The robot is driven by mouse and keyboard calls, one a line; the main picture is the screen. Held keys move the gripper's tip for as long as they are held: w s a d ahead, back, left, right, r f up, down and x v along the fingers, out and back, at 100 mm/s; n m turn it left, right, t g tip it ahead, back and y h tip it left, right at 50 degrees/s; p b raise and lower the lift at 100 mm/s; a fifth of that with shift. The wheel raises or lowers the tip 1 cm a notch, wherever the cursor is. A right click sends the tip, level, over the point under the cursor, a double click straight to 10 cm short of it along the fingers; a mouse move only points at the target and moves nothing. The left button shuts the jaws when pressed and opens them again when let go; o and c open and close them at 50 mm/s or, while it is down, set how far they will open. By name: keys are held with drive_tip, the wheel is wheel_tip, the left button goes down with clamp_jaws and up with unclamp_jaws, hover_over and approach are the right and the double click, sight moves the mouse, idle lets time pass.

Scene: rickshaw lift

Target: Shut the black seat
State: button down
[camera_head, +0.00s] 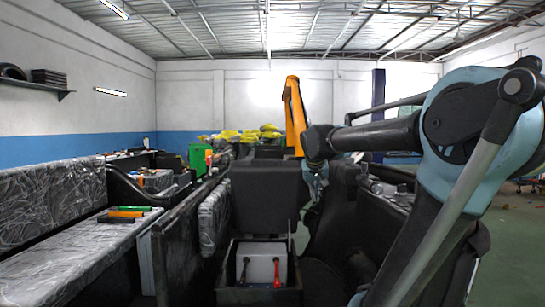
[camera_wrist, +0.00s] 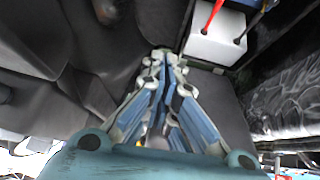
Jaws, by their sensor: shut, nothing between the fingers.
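The black seat (camera_head: 265,197) stands raised, upright at the back of an open black compartment (camera_head: 258,296). Inside the compartment is a white block (camera_head: 262,270) with a red and a black tool or lead on it; the white block also shows at the top right of the wrist view (camera_wrist: 215,42). My gripper (camera_head: 312,190) is just right of the seat in the head view, small and partly hidden by my arm. In the wrist view my gripper (camera_wrist: 163,58) has its fingers together and empty. A dark panel right of the fingers looks like the seat (camera_wrist: 228,105); contact cannot be told.
Plastic-wrapped seats (camera_head: 60,205) line the left side, with a green and an orange tool (camera_head: 128,210) on one. Dark vehicle bodywork stands close on both sides of the compartment. An orange upright part (camera_head: 294,115) rises behind. Open green floor lies at far right.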

drive_tip(key=w+a+r+t, duration=0.2)
drive_tip(key=w+a+r, duration=0.35)
drive_tip(key=w, duration=0.35)
drive_tip(key=w+a+r+t+y, duration=0.1)
drive_tip(key=w+a+r, duration=0.4)
drive_tip(key=w+r, duration=0.3)
drive_tip(key=w+a+r+t, duration=0.2)
drive_tip(key=w+a+r, duration=0.4)
drive_tip(key=w, duration=0.3)
drive_tip(key=x, duration=0.9)
drive_tip(key=shift+s, duration=0.1)
drive_tip(key=shift+f, duration=0.3)
drive_tip(key=shift+s+f, duration=1.15)
drive_tip(key=shift+s, duration=0.25)
drive_tip(key=shift+s+d, duration=0.1)
drive_tip(key=shift+d, duration=0.05)
